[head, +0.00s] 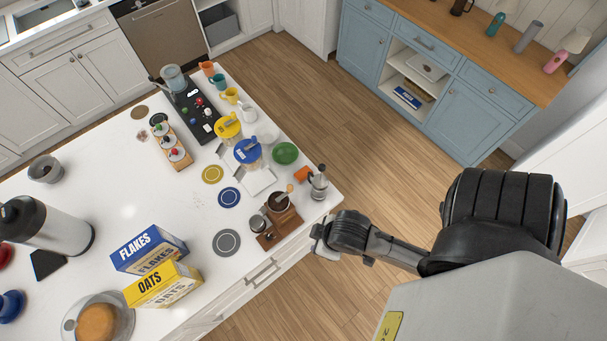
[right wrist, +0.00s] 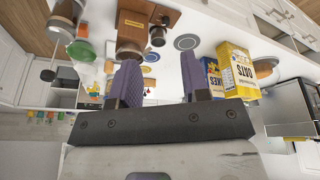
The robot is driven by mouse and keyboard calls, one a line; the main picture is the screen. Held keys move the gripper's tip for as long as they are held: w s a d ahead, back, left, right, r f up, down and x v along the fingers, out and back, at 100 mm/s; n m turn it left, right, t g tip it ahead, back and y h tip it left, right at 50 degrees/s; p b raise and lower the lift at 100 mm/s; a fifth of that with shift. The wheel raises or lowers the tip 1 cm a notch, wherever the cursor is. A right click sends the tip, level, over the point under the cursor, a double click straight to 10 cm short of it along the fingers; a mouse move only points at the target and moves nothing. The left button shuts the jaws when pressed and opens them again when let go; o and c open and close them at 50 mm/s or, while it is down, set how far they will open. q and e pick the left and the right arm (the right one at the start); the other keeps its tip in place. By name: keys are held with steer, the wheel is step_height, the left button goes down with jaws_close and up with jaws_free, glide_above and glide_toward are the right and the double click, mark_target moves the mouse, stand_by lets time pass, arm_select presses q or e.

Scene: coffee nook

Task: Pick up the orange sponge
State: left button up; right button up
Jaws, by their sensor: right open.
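The orange sponge (head: 302,174) lies near the right edge of the white counter, between the green plate (head: 285,153) and the metal moka pot (head: 319,184). In the right wrist view a small orange patch, likely the sponge (right wrist: 83,29), shows at the upper left, partly behind the metal pot. My right gripper (head: 322,241) is beside the counter's right edge, nearer the front than the sponge and apart from it. In the right wrist view its two purple-grey fingers (right wrist: 158,78) stand wide apart with nothing between them. My left gripper is not in view.
A wooden stand (head: 279,229) with coffee tools stands at the counter edge near my right gripper. Blue-lidded (head: 247,151) and yellow-lidded (head: 228,126) jars stand farther back. Flakes (head: 149,247) and oats (head: 163,284) boxes are at the front. The floor (head: 350,130) beyond the right edge is clear.

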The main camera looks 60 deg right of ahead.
steer(key=o, duration=0.6)
steer(key=shift+c, duration=0.2)
steer(key=o, duration=0.5)
steer(key=shift+d, duration=0.1)
